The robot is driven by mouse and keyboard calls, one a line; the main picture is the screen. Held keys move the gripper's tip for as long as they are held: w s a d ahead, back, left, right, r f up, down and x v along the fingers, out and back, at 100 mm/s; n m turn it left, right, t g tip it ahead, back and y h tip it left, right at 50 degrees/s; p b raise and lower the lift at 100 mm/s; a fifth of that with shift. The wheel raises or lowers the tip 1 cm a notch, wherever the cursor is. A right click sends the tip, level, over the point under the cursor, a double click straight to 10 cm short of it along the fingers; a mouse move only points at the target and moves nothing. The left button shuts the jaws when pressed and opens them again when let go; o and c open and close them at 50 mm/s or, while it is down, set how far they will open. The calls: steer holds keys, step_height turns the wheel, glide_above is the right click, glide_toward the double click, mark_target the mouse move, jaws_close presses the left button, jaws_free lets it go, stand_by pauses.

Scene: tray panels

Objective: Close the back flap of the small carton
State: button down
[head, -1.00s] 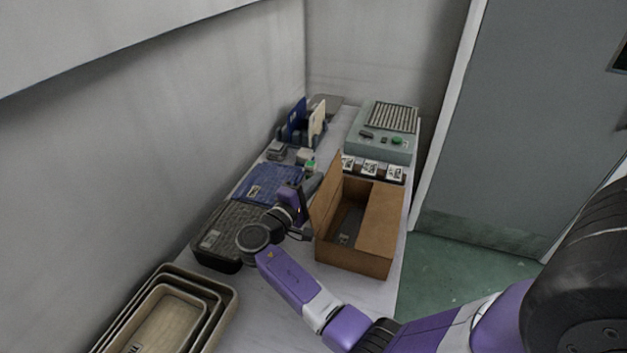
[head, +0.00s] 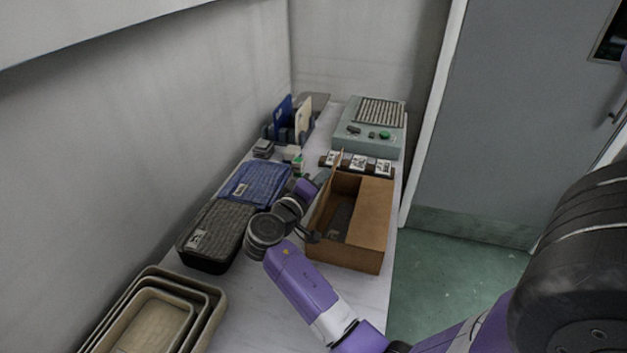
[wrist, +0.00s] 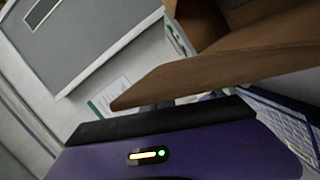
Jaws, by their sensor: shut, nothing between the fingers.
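The small brown carton (head: 372,222) stands on the table, partly open, with its dark inside showing. A flap along its right side lies inward over part of the opening. My gripper (head: 322,178) is shut and empty at the carton's left rim, close to this flap. In the wrist view a brown flap (wrist: 215,78) crosses just ahead of my gripper's dark end. I cannot tell whether they touch. The fingertips are hidden there.
Nested trays (head: 150,310) are at the front left. Bare table lies in front.

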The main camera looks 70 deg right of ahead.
steer(key=shift+s+f+m+t+y+b, duration=0.15)
steer(key=shift+s+f+m+b, duration=0.15)
steer(key=shift+s+m+b, duration=0.3)
steer(key=shift+s+f+m+t+y+b, duration=0.15)
steer(key=shift+s+f+m+b, duration=0.1)
steer(key=shift+s+m+b, duration=0.3)
steer(key=s+f+m+t+y+b, duration=0.1)
steer(key=s+f+m+b, duration=0.3)
steer(key=b, duration=0.4)
steer(key=shift+s+d+f+m+t+b, duration=0.25)
steer(key=shift+s+f+m+t+b, duration=0.25)
steer(key=shift+m, duration=0.75)
steer(key=shift+s, duration=0.1)
steer(key=shift+r, duration=0.1)
